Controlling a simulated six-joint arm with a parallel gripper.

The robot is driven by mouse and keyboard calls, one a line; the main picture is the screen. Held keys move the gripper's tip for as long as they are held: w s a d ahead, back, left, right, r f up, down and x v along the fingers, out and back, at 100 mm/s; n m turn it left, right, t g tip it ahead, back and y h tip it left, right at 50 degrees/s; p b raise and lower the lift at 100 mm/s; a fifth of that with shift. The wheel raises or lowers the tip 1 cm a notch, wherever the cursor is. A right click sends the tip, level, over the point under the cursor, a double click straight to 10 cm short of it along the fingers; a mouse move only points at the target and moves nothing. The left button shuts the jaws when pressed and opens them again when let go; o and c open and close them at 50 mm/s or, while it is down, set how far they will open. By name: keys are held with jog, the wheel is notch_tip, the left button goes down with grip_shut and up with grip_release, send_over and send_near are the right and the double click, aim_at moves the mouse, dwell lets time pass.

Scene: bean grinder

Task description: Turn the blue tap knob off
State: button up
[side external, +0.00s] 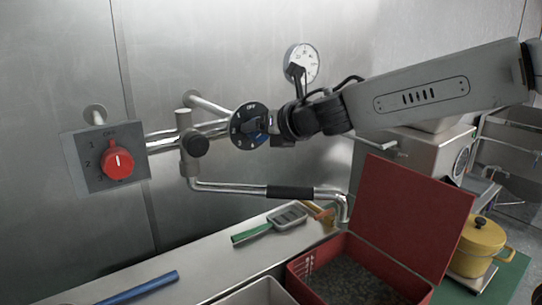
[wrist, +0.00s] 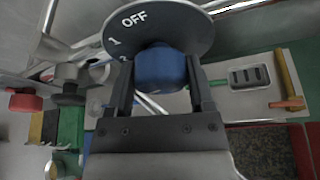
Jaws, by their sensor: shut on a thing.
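The blue tap knob (wrist: 160,66) sits in front of a dark round dial marked OFF, 1 and 2 in the wrist view. My gripper (wrist: 162,85) is shut on the knob, with one finger on each side of it. In the side view the dial (side external: 240,130) is on the pipework at the wall, and my gripper (side external: 268,128) reaches it from the right. The knob is mostly hidden there by my gripper, with a little blue showing. OFF is at the top of the dial; the knob's exact pointing is hard to tell.
A red knob (side external: 118,163) on a grey plate is at the left. A pipe spout with a black sleeve (side external: 290,193) runs below the dial. An open red box (side external: 415,215) with dark contents stands below right. A pressure gauge (side external: 302,63) is above my gripper.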

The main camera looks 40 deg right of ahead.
jog(key=shift+m+y, duration=0.4)
jog(key=shift+m, duration=0.1)
dwell(0.6)
jog(key=o, duration=1.2)
jog(key=shift+o, duration=0.2)
jog(key=shift+s+r, duration=0.1)
jog(key=shift+s, duration=0.05)
jog(key=v, duration=0.7)
jog(key=shift+s, duration=0.25)
jog(key=shift+d, duration=0.1)
